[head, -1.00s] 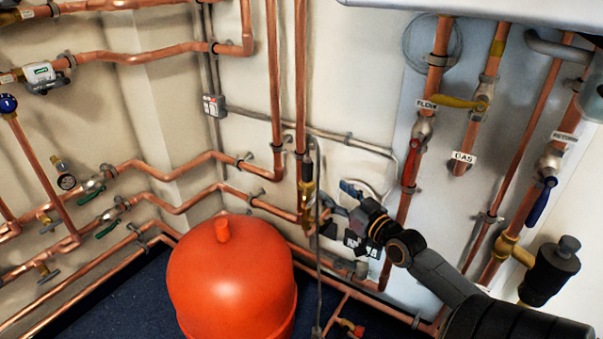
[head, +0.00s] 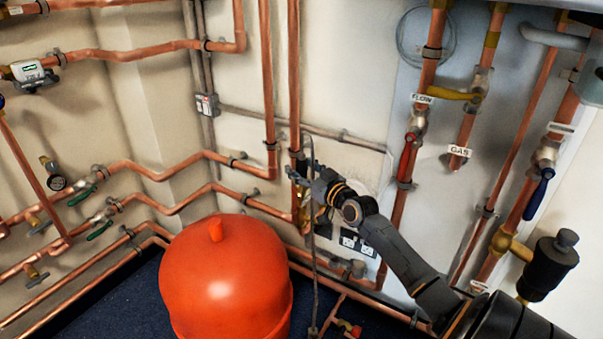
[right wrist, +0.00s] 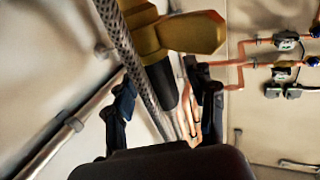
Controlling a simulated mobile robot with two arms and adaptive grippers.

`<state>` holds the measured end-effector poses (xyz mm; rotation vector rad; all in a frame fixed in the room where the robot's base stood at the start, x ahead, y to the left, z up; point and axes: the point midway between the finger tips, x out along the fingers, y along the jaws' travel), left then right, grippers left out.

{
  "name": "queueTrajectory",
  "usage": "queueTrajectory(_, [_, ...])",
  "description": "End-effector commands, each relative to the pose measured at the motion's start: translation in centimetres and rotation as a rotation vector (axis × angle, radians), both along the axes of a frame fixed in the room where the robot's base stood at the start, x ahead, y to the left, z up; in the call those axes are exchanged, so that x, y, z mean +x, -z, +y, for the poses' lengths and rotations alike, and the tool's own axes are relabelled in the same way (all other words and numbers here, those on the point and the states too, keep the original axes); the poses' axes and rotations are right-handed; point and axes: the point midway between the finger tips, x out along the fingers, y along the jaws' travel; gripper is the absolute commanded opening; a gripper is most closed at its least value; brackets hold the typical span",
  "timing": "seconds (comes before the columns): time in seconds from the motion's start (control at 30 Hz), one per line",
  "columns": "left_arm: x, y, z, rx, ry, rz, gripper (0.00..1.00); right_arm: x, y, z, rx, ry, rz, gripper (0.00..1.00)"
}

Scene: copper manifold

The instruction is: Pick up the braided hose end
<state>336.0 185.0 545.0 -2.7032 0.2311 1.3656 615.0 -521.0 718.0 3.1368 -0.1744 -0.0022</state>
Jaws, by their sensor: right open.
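In the right wrist view the braided hose (right wrist: 133,57) runs diagonally past the brass valve (right wrist: 185,33) and down between my fingers. My right gripper (head: 303,181) is open at the hose, near the valve. In the right wrist view its two dark fingers (right wrist: 165,98) stand apart on either side of the hose, which looks closer to the left finger. Contact cannot be told. My left gripper is not in view.
A red-orange tank (head: 222,285) stands below and left of the gripper. Copper pipes (head: 295,70) run close behind it. Black-and-white sockets (head: 352,242) sit on the wall below my arm. Red (head: 408,155) and blue (head: 540,190) valve handles are at right.

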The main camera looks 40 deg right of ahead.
Motion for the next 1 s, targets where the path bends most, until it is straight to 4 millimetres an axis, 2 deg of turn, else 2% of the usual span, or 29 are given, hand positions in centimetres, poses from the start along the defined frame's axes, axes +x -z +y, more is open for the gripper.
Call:
queueTrajectory(0.3, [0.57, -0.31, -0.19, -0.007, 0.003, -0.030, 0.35, 0.48, -0.05, -0.05, 0.000, 0.000, 0.000, 0.55])
queueTrajectory(0.5, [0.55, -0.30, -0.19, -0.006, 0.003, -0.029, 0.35, 0.46, -0.04, -0.04, 0.000, 0.000, 0.000, 0.15])
queueTrajectory(0.57, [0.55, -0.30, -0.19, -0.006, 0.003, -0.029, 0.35, 0.46, -0.04, -0.05, 0.000, 0.000, 0.000, 0.03])
queueTrajectory(0.6, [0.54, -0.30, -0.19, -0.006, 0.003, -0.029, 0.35, 0.46, -0.04, -0.05, 0.000, 0.000, 0.000, 0.00])
queueTrajectory(1.0, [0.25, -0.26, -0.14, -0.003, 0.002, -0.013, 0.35, 0.46, -0.42, -0.06, 0.000, 0.000, -0.003, 0.00])
